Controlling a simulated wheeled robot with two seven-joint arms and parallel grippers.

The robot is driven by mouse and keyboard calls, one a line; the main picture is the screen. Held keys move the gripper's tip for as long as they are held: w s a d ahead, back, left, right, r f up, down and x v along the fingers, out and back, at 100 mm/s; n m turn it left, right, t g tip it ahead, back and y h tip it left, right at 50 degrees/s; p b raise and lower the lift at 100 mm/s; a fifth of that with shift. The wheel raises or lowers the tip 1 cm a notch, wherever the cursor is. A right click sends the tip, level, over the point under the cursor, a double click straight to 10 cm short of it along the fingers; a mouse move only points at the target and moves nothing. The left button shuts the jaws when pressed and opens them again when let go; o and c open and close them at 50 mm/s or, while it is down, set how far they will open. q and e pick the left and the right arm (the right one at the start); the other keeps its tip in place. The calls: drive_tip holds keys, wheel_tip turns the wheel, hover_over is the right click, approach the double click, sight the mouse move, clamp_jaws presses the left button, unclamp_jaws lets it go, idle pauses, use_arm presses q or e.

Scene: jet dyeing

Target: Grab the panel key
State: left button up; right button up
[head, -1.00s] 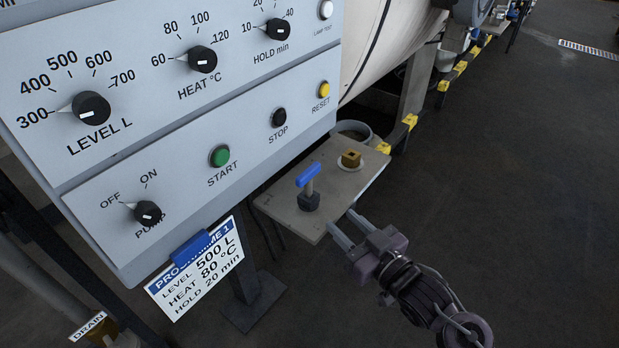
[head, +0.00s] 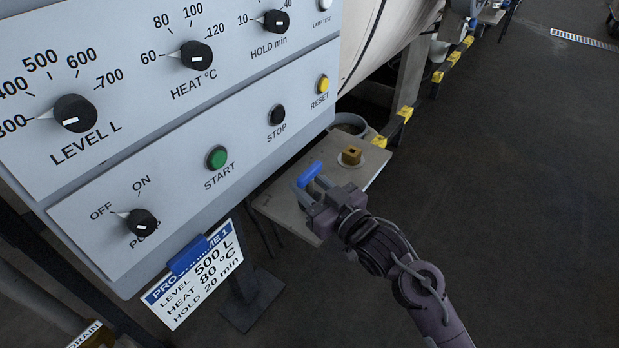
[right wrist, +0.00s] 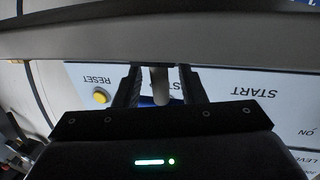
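The panel key has a blue T-shaped handle (head: 309,174) and stands on a small grey shelf (head: 279,206) beside the control panel. My right gripper (head: 315,187) is at the key, its fingers reaching in just below the blue handle. In the right wrist view the key's grey shaft (right wrist: 160,86) stands between the two dark fingers (right wrist: 160,84), with a gap on each side. The right gripper is open around the key. The key's dark holder is hidden behind the gripper in the head view. My left gripper is not in view.
The control panel (head: 185,185) with knobs and buttons rises close on the left. A brass square socket (head: 351,156) sits on the shelf's far part. A programme card (head: 197,275) hangs below the panel. The floor at right is clear.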

clamp_jaws()
drive_tip(key=shift+r, duration=0.15)
